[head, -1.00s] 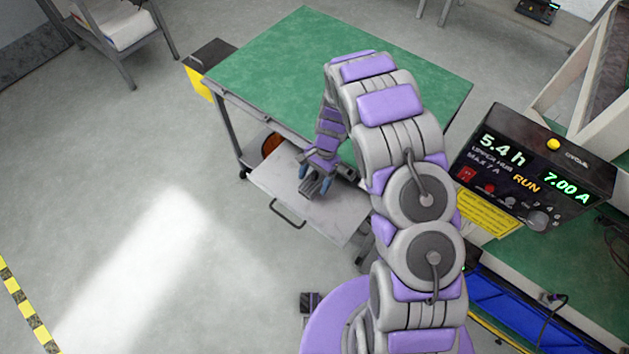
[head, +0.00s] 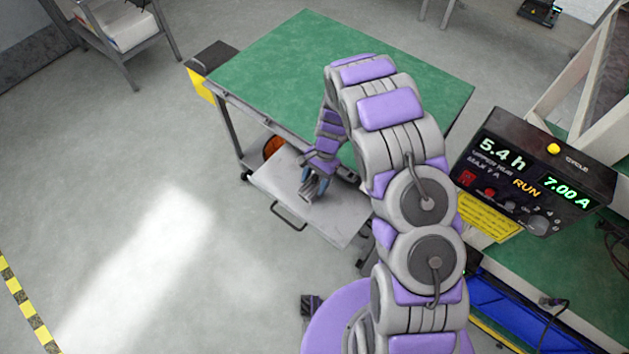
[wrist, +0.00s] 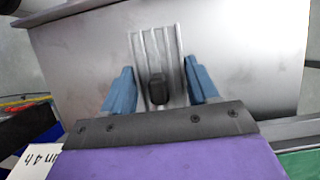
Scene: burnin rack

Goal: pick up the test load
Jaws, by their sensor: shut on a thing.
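The test load, a grey ribbed metal block (head: 309,189) with a dark knob on it, is at the pulled-out pale metal drawer (head: 345,226) of the green-topped cart. In the wrist view the ribbed block (wrist: 155,50) stands between the blue fingers, over the bare metal drawer surface (wrist: 245,50). My gripper (head: 318,181) is shut on the block, with one finger at each side of it; it also shows in the wrist view (wrist: 161,80). I cannot tell whether the block still touches the drawer.
The cart's green top (head: 270,75) lies above and behind the drawer. A black control box (head: 540,170) reading 5.4 h and 7.00 A stands at right, with a yellow label (head: 488,218) below it. The floor at left is clear.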

